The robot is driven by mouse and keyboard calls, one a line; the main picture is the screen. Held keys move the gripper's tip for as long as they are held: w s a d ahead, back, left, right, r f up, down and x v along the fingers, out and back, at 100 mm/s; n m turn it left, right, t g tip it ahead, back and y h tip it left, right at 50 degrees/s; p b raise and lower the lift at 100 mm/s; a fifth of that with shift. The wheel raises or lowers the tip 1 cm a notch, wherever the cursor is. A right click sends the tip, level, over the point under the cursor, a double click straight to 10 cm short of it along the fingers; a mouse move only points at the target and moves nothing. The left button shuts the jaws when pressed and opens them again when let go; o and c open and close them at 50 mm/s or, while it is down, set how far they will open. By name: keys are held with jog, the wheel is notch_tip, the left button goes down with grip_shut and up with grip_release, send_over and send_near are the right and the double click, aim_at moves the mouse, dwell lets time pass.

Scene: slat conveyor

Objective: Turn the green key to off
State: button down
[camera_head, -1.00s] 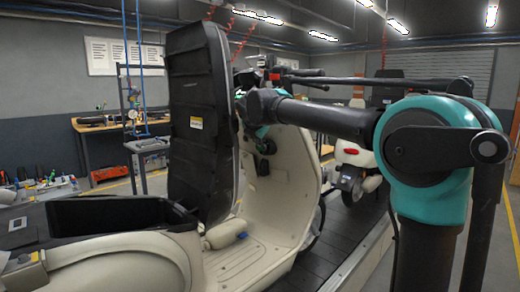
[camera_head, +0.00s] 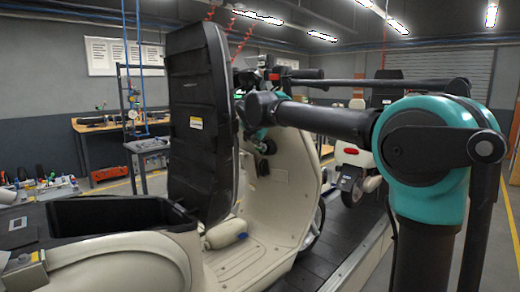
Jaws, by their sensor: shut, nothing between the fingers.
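A cream scooter (camera_head: 285,190) stands on the slat conveyor, its raised black seat (camera_head: 198,125) hiding part of the front. I cannot make out the green key. My arm reaches in from the right, and its wrist bends down behind the seat's right edge, close to the inner face of the front shield. My gripper (camera_head: 266,147) shows only as a small dark shape below the wrist, near that inner face. It is shut and empty. Its fingertips are too small and too covered to tell whether they touch anything.
The slat conveyor (camera_head: 340,236) runs back to a second scooter (camera_head: 352,165). An open black storage bin (camera_head: 110,214) lies below the raised seat. A workbench (camera_head: 100,124) and a small stand (camera_head: 147,145) are at the back left. The scooter's handlebar is near my forearm.

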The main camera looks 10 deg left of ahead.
jog(key=shift+a+f, duration=0.15)
jog(key=shift+f, duration=0.25)
dwell(0.5)
jog(key=shift+s, duration=0.15)
jog(key=v, duration=0.8)
jog(key=shift+d+r, duration=0.25)
jog(key=shift+r, duration=0.35)
dwell(0.5)
